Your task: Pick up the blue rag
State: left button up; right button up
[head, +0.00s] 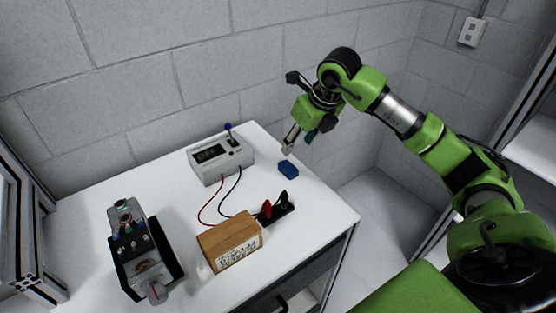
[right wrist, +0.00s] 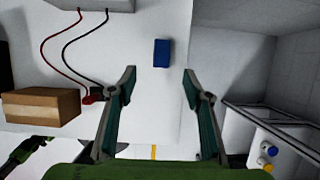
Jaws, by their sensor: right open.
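The blue rag (head: 288,170) lies as a small folded block on the white table, near its right edge. It also shows in the right wrist view (right wrist: 161,53), beyond and between the two fingertips. My right gripper (head: 289,146) is just above and behind the rag in the head view. In the right wrist view its fingers (right wrist: 159,76) are spread wide with nothing between them. The rag appears apart from both fingers.
The table's right edge lies close to the rag.

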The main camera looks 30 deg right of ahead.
jog(key=p, duration=0.2)
send_over(288, 166)
jog(key=s, duration=0.3)
jog(key=f, duration=0.7)
jog(key=shift+w+a, duration=0.1)
jog(key=shift+w, duration=0.1)
jog(key=shift+w+f, duration=0.15)
jog(key=shift+f, duration=0.05)
jog(key=shift+p+x, duration=1.05)
jog(key=shift+x, duration=1.3)
jog(key=shift+f, duration=0.25)
pick_arm(q)
jog(key=r, duration=0.1)
jog(key=s+r, duration=0.1)
jog(key=r, duration=0.1)
jog(key=s+r, duration=0.1)
jog(key=shift+s+r, duration=0.25)
pick_arm(e)
jog(key=c, duration=1)
